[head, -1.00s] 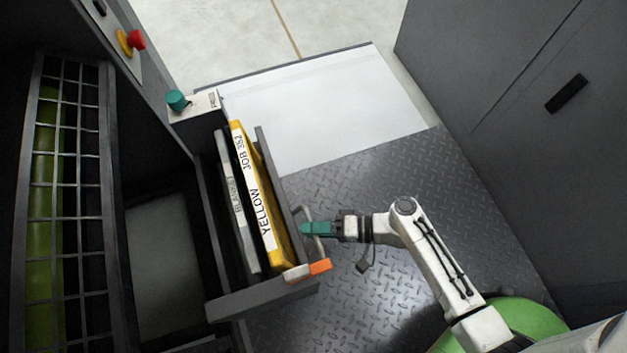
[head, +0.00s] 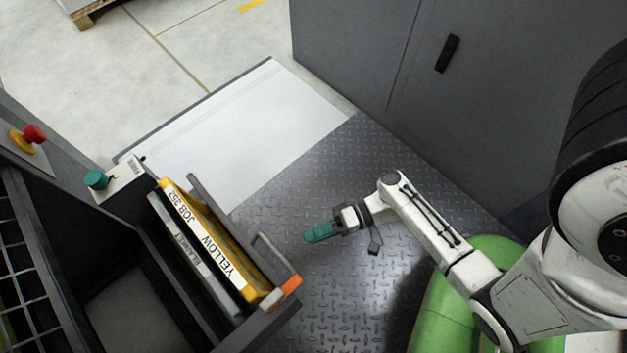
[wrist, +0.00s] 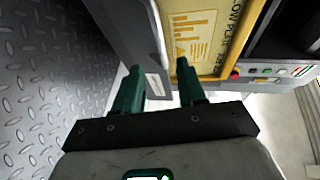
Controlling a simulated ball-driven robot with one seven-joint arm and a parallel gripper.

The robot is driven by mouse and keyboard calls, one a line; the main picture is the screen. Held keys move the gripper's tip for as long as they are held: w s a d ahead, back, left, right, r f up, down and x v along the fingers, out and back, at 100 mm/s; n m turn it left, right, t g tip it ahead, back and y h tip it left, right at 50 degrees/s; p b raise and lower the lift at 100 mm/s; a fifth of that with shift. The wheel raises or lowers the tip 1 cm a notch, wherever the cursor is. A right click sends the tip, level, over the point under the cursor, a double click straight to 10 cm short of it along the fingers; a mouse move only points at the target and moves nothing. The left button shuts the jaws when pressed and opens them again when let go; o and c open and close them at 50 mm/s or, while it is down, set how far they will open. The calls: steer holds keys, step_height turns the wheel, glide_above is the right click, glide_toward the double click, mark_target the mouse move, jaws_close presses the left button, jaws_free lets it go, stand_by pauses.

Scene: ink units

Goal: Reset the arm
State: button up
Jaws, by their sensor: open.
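My gripper (head: 319,232) has teal fingers and hangs over the diamond-plate floor, to the right of the open drawer unit. In the wrist view my gripper (wrist: 158,88) shows its two fingers spread apart with nothing between them. The yellow unit marked YELLOW JOB 252 (head: 205,240) stands in the drawer (head: 262,325) beside a grey unit marked BLANKET (head: 185,255). The drawer's metal handle (head: 270,255) is apart from my fingers. The yellow unit also shows past my fingertips in the wrist view (wrist: 222,35).
A green button (head: 96,180) and a red knob (head: 34,134) sit on the machine at left. A grey cabinet (head: 400,90) stands at the back right. A white panel (head: 240,130) lies behind the drawer. The diamond-plate floor (head: 345,295) around my gripper is clear.

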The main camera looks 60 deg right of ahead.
stand_by(0.4)
steer(key=s+d+r+n+g+h+p, duration=0.1)
steer(key=r+g+h+p, duration=0.4)
steer(key=r+p, duration=1.2)
steer(key=s+d+r+n+g+h+p, duration=0.1)
steer(key=d+r+n+g+h+p, duration=0.2)
steer(key=r+p, duration=1.5)
step_height(320, 180, up, 11)
steer(key=n+g+h, duration=0.1)
steer(key=n+h, duration=0.2)
steer(key=shift+f+g+h, duration=0.15)
steer(key=shift+g+h, duration=0.25)
steer(key=shift+w+d, duration=0.1)
steer(key=shift+d, duration=0.05)
